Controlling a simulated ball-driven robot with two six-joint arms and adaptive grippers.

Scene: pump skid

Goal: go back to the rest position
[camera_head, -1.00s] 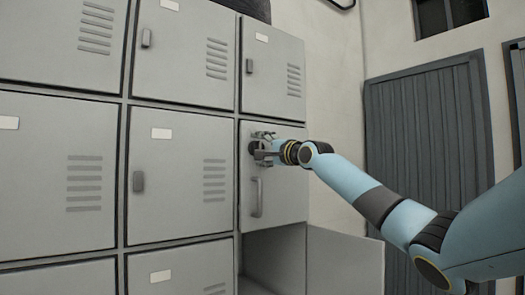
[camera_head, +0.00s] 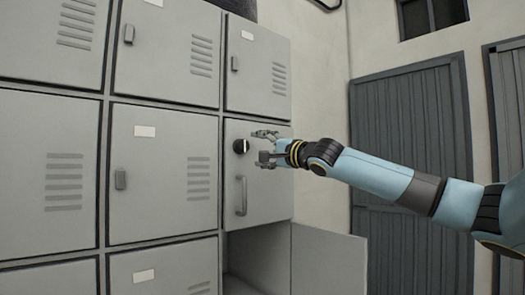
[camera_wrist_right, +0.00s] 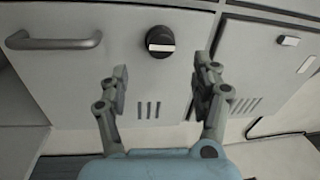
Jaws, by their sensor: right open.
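My right gripper (camera_head: 266,148) is open and empty, a little to the right of a round black knob (camera_head: 240,146) on a grey locker door (camera_head: 267,190). In the right wrist view its two fingers (camera_wrist_right: 160,82) stand wide apart, and the knob (camera_wrist_right: 160,42) with its pale bar shows beyond them, not touched. A bar handle (camera_head: 241,196) is below the knob on the same door; it also shows in the right wrist view (camera_wrist_right: 54,42). That door looks shut. My left gripper is not in view.
Grey lockers (camera_head: 164,175) fill the left side. Below the knob's door, an open compartment (camera_head: 258,255) has its door (camera_head: 328,260) swung out to the right. Dark ribbed double doors (camera_head: 410,130) stand in the wall behind my right arm.

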